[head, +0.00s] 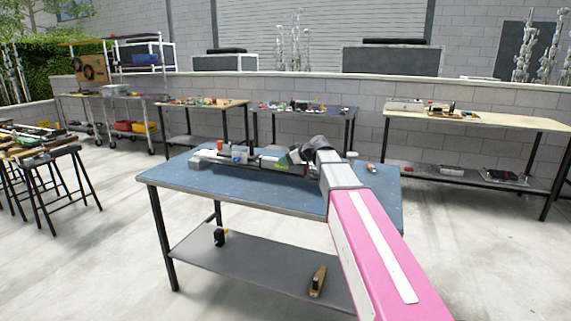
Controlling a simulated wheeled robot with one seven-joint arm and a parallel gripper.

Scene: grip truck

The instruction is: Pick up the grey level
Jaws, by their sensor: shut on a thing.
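My pink and white arm reaches from the lower right over the blue-topped table. My gripper (289,160), at its end beyond the dark wrist, points left low over the tabletop. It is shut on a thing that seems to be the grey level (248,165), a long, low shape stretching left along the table. The fingertips are small, and the wrist and nearby clutter partly hide the hold. I cannot tell whether the level touches the tabletop.
The blue table (275,191) also holds an orange item (220,146) and a blue-and-white item (238,154). Its lower shelf bears a black tape measure (219,237) and a wooden plane (317,281). More workbenches stand behind.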

